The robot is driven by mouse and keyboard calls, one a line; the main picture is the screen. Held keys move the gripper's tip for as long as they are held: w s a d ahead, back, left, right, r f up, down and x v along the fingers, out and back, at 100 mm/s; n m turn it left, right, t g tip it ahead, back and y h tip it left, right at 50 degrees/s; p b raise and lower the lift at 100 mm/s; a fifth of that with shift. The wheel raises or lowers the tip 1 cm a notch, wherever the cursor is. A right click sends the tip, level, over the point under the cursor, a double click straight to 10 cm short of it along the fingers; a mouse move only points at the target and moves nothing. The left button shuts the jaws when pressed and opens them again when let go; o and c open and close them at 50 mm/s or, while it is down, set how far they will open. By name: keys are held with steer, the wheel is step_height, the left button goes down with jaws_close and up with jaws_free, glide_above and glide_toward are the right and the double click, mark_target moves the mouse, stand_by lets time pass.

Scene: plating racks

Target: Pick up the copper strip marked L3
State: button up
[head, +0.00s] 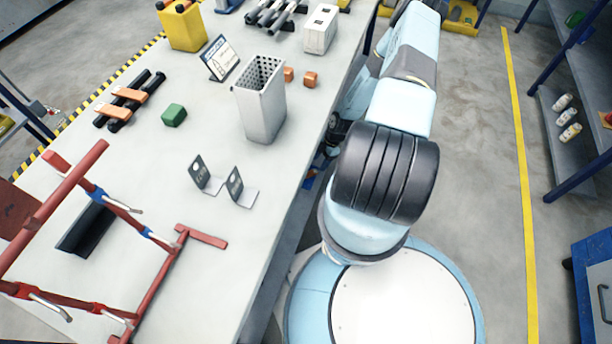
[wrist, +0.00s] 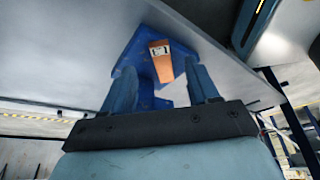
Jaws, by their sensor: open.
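In the wrist view my gripper (wrist: 161,82) is open, with one blue finger on each side. A copper strip (wrist: 161,68) with a small pale label shows in the gap between the fingertips, against a blue holder (wrist: 139,50). The label is too small to read, so I cannot tell whether it says L3. I cannot tell how far the strip is from the fingers. In the head view two copper strips (head: 120,113) (head: 138,95) lie across black bars on the table. My gripper is hidden there behind my arm.
The grey table (head: 215,240) holds a perforated metal bin (head: 262,105), a green block (head: 174,115), small copper blocks (head: 310,79), two dark bent cards (head: 203,172) (head: 238,185) and a red rack (head: 165,275). Open floor lies right of my base.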

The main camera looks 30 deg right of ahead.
mark_target(313, 172)
steer(key=shift+a+x, duration=0.15)
steer(key=shift+x, duration=1.2)
steer(key=shift+a+x, duration=0.15)
steer(key=shift+x, duration=1.15)
steer(key=shift+s+r, duration=0.1)
jaws_close()
